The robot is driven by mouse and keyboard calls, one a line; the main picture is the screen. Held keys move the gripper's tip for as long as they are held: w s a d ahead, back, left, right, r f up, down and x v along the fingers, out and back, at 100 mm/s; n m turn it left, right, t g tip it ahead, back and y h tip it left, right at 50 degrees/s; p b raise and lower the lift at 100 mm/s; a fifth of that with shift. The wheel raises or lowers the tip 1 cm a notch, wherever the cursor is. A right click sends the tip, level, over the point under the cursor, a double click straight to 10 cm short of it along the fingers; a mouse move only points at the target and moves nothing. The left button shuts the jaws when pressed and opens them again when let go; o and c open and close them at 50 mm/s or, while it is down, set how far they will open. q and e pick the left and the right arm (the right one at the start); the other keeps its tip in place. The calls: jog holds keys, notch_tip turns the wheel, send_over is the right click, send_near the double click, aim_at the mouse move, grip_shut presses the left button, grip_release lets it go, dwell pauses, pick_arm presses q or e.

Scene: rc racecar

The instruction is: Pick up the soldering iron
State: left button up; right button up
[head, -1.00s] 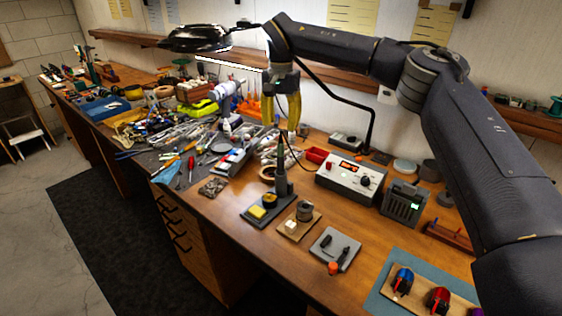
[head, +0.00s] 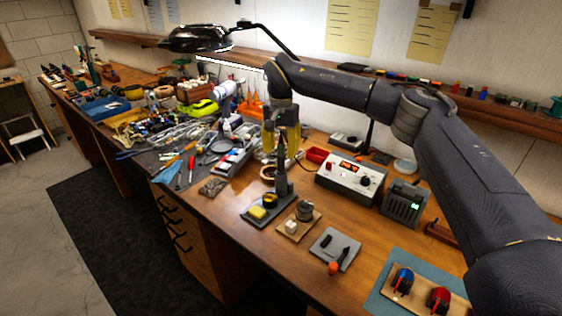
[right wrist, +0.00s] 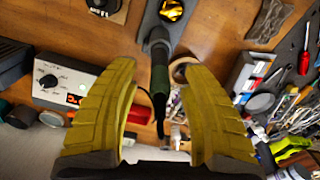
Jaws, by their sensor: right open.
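The soldering iron (head: 281,155) stands upright in its holder (head: 282,186) on the dark stand with a yellow sponge. In the right wrist view its dark green handle (right wrist: 160,78) shows between the fingers, with a cable trailing from it. My right gripper (head: 280,150) is at the iron's upper part, its yellow fingers on either side. It is open in the right wrist view (right wrist: 160,68), with clear gaps between both fingers and the handle. My left gripper is not in view.
The white soldering station (head: 350,178) stands right of the iron, with a dark box (head: 402,203) beyond it. A tape roll (right wrist: 182,70) lies close by. Tools and cables crowd the bench to the left. A lamp (head: 196,39) hangs above.

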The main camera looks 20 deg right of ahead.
jog(key=shift+f, duration=0.15)
grip_shut()
dwell(0.4)
notch_tip(320, 180, up, 20)
dwell(1.0)
dwell(0.4)
